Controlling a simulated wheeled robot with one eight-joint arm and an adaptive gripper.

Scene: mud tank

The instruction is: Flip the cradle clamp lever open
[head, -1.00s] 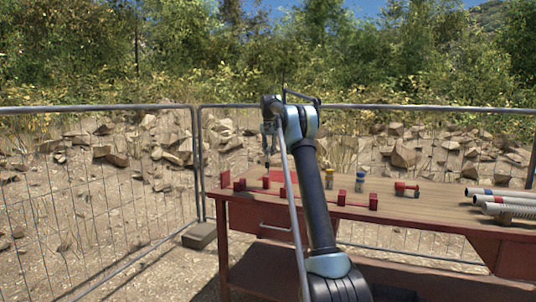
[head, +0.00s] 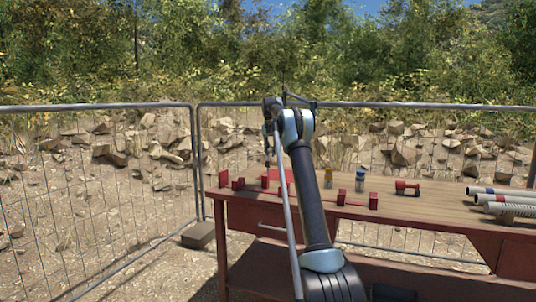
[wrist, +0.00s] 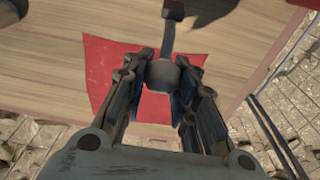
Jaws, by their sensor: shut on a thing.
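In the wrist view, my gripper (wrist: 163,66) is shut on the round dark knob (wrist: 163,76) of the cradle clamp lever. The lever's thin stem (wrist: 168,38) runs up from the knob to a dark part at the top edge. A red patch (wrist: 100,68) lies on the wooden top below the fingers. In the head view, my gripper (head: 268,158) is small at the left end of the bench, beside the red patch (head: 281,175) and red stands (head: 238,184). The lever is too small to make out there, and its pivot is not clear in the wrist view.
The red bench (head: 440,213) has a yellow can (head: 329,178), a blue-and-grey can (head: 360,180), a red part with a dark middle (head: 407,188) and several pipes (head: 497,197) to the right. A wire fence (head: 100,200) stands behind and left.

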